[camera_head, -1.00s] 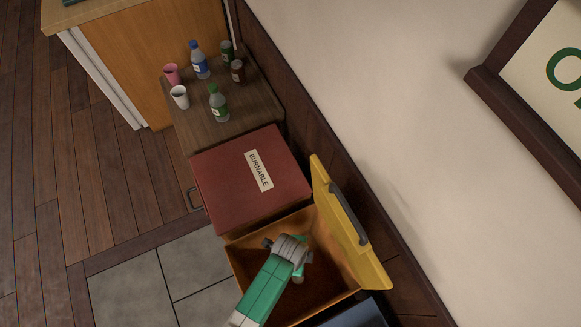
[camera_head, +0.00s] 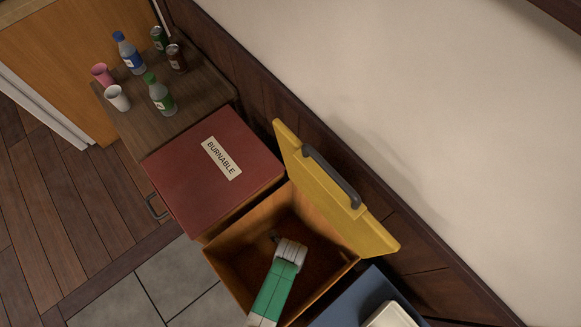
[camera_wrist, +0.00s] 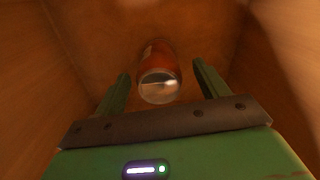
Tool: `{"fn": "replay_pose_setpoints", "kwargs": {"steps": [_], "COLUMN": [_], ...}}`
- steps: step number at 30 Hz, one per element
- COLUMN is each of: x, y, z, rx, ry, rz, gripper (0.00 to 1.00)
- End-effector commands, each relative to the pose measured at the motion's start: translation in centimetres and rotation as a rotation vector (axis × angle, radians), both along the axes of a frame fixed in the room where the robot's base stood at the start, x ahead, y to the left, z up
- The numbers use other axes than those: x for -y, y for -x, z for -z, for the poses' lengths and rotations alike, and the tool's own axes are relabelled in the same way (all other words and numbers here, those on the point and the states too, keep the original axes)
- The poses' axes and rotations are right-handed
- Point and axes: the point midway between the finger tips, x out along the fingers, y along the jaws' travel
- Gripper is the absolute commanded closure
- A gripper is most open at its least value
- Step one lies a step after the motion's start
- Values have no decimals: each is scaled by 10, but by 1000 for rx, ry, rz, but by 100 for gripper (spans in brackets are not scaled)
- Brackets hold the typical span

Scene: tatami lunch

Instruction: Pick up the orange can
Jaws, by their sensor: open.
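The orange can (camera_wrist: 160,58) lies on the floor of the open yellow bin, its silver end towards my wrist camera. My gripper (camera_wrist: 160,84) is open, with its two green fingers on either side of the can's near end; I cannot tell whether they touch it. In the head view my arm reaches down into the yellow bin (camera_head: 226,266), and the can is hidden there.
The bin's yellow lid (camera_head: 330,195) stands open on the wall side. A closed red bin (camera_head: 190,190) marked BURNABLE is beside it, and a blue bin (camera_head: 350,308) is on the other side. A wooden table (camera_head: 205,105) holds bottles, cups and cans.

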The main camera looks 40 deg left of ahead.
Motion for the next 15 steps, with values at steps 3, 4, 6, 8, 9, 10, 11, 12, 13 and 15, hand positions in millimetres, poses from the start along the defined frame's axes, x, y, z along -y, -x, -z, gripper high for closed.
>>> {"fn": "replay_pose_setpoints", "kwargs": {"steps": [3, 4, 6, 8, 9, 10, 11, 12, 13, 15], "x": [0, 0, 0, 0, 0, 0, 0, 0, 0, 0], "y": [1, 1, 1, 1, 1, 1, 1, 1, 1, 1], "z": [29, 31, 30, 28, 28, 28, 28, 28, 28, 28], "rx": [-1, -1, -1, 0, 0, 0, 0, 0, 0, 0], "ry": [0, 0, 0, 0, 0, 0, 0, 0, 0, 0], "rz": [-1, -1, -1, -1, -1, -1, -1, -1, -1, -1], "gripper": [27, 27, 27, 27, 27, 27, 33, 41, 47, 60]}}
